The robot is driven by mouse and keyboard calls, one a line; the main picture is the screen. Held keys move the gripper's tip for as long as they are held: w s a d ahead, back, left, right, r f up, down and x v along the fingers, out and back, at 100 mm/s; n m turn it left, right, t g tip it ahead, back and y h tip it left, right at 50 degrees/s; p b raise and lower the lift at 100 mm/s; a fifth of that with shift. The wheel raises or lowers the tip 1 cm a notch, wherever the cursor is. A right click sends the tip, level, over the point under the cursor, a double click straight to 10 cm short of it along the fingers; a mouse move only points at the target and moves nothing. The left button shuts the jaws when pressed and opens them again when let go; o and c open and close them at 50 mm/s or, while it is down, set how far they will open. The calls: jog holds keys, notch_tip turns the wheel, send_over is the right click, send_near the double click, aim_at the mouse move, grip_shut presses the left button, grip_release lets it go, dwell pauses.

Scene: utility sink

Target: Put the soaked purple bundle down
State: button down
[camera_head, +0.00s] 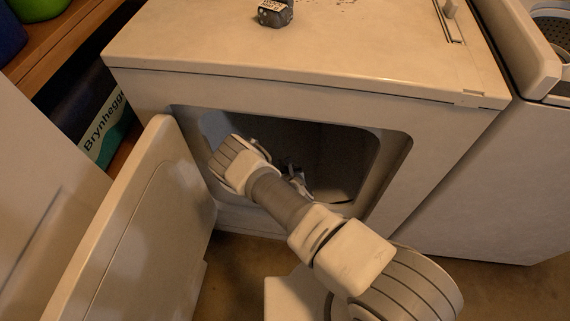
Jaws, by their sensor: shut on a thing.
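My arm reaches into the dark opening of a white front-loading machine (440,115). My gripper (297,181) is small and shadowed just inside the opening, partly hidden by my own arm. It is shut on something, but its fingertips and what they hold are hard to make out. No purple bundle can be clearly told apart in this view; the arm and the dark interior hide that area.
The machine's door (140,225) hangs open at the left. A second white appliance (500,180) stands close at the right.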

jog(key=shift+f, duration=0.15)
jog(key=c, duration=0.7)
grip_release()
jog(key=shift+s+r, duration=0.15)
jog(key=shift+r, duration=0.2)
jog(key=p+v, duration=0.4)
jog(key=v, duration=0.7)
jog(key=shift+s+d+p, duration=0.1)
jog(key=shift+s+p, duration=0.15)
jog(key=shift+p, duration=0.15)
jog(key=shift+s, duration=0.1)
